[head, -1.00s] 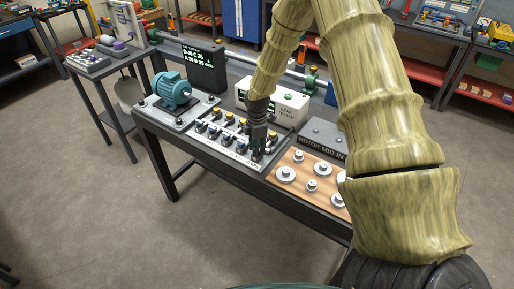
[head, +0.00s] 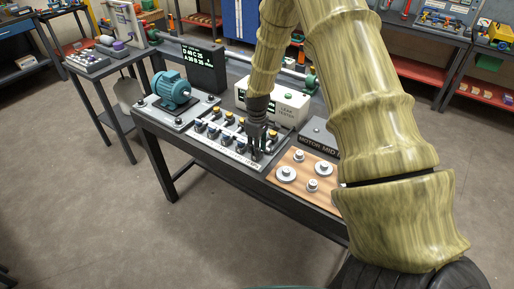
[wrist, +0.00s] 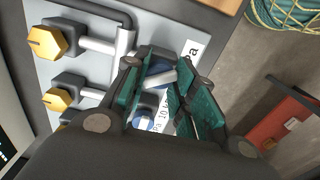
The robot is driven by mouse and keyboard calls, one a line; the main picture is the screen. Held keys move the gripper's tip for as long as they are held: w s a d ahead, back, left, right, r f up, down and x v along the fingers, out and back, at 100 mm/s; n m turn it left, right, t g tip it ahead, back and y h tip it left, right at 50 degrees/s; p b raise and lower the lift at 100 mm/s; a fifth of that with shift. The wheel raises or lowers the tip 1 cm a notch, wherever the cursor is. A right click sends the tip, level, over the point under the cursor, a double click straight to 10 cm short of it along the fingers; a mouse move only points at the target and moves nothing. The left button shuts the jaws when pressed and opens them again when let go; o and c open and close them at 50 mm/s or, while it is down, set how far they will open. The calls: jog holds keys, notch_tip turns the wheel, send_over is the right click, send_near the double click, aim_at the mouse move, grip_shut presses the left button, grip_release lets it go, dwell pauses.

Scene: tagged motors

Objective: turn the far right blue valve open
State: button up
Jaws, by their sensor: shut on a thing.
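The valve panel (head: 238,161) lies on the dark bench in the head view, with a row of blue valves at its near side and yellow-topped ones behind. My gripper (head: 257,147) points down at the near right end of that row and hides the valve there. In the wrist view, my gripper (wrist: 163,88) has its teal-padded fingers on both sides of a blue valve (wrist: 158,68) with a pale bar handle. It is shut on this valve, whose body is partly hidden. Another blue valve (wrist: 143,120) shows between the fingers, nearer the camera.
Yellow hex knobs (wrist: 47,41) on pipes stand beside the blue row. The leak tester box (head: 285,103) is close behind my gripper. A wooden board (head: 284,185) with metal discs lies to the right, and a teal motor (head: 172,90) stands left.

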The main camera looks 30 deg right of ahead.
jog(key=m, duration=0.7)
jog(key=shift+w+b, duration=0.1)
jog(key=shift+b, duration=0.2)
dwell(0.4)
jog(key=o, duration=1)
jog(key=shift+o, duration=0.2)
notch_tip(320, 180, up, 12)
dwell(0.4)
